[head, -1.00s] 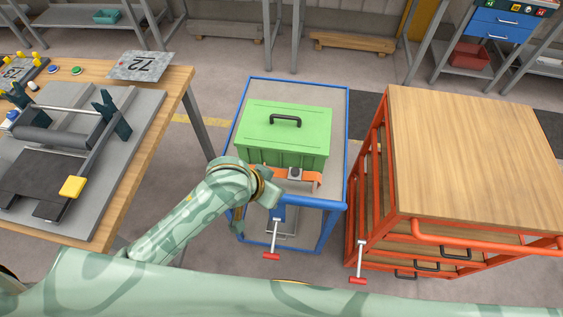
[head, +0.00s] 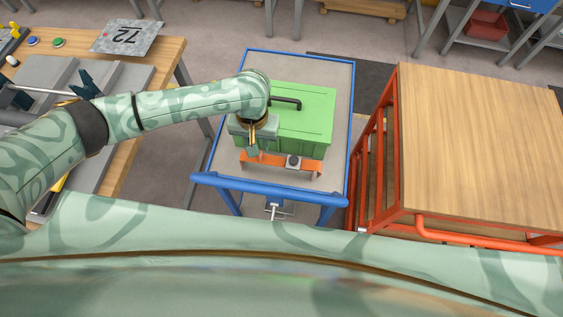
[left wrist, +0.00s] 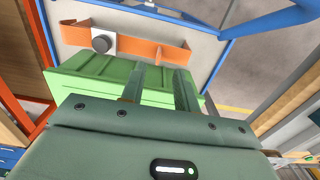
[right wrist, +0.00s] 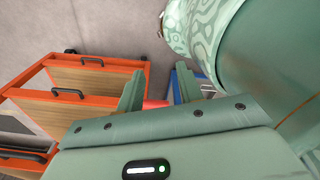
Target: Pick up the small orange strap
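The orange strap (head: 268,160) is a bent band lying on the cart top, along the near side of the green toolbox. A pale square plate with a dark round knob (head: 293,161) sits on it. Contact with the strap cannot be made out. My right gripper (right wrist: 158,88) shows only in its own wrist view, open and empty, away from the strap.
The green toolbox (head: 308,125) with a black handle stands close behind the strap. The cart (head: 340,85) has a blue rim. A red drawer cabinet with a wooden top (head: 480,140) stands at right. A wooden bench (head: 165,70) with a grey device is at left.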

